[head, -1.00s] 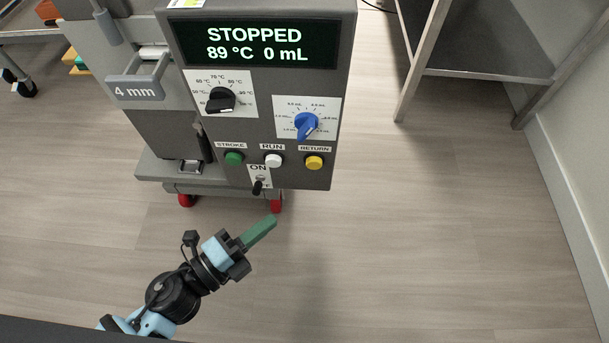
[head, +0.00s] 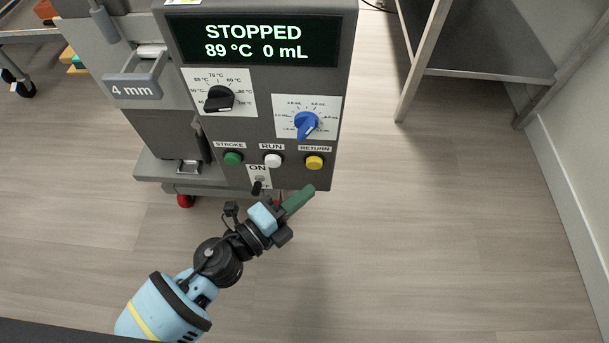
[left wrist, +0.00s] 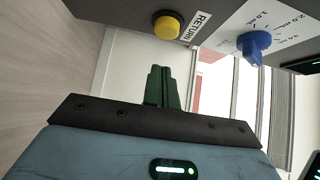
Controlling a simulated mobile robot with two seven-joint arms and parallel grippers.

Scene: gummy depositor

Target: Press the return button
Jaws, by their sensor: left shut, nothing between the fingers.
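The yellow return button (head: 314,163) is at the lower right of the machine's grey panel, under a RETURN label. It also shows in the left wrist view (left wrist: 167,25), just beyond and above my fingertips. My left gripper (head: 307,190) is shut and empty, its green fingers together at the panel's lower edge in the head view, just below the button. In the left wrist view the green fingers (left wrist: 161,72) point toward the panel with a visible gap to the button. My right gripper is not in view.
A white RUN button (head: 273,160) and a green STROKE button (head: 233,158) sit left of the return button. A blue knob (head: 306,122) is above it, and a black switch (head: 257,188) is at lower left. The display (head: 254,42) reads STOPPED, 89 °C, 0 mL. Floor to the right is clear.

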